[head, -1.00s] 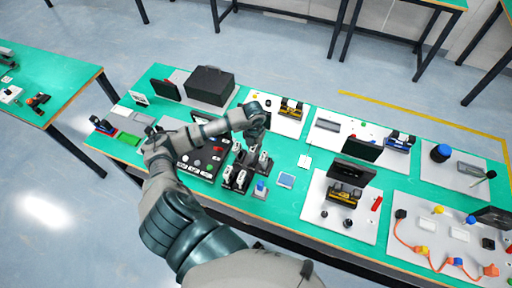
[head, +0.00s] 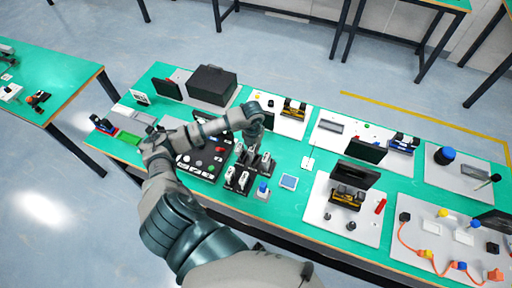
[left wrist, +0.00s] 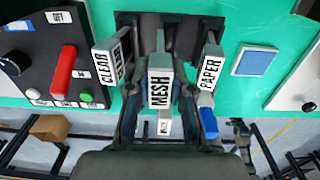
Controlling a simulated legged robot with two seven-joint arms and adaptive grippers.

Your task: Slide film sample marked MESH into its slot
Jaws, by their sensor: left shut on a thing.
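My left gripper (left wrist: 159,104) is shut on the film sample marked MESH (left wrist: 160,88), whose white label faces the left wrist camera between the two fingers. Samples marked CLEAR (left wrist: 102,68) and PAPER (left wrist: 210,74) stand close on either side of it, each by a black holder. In the head view my left gripper (head: 254,132) is over the back of the black sample holders (head: 240,181) with their white-labelled pieces. The fingers hide the lower part of the MESH sample, and I cannot tell how far it sits in a slot. My right gripper is not in view.
A black panel (left wrist: 35,50) with a red lever (left wrist: 64,70) and round buttons is left of the holders. Bare green tabletop (head: 300,146) lies beyond the pad.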

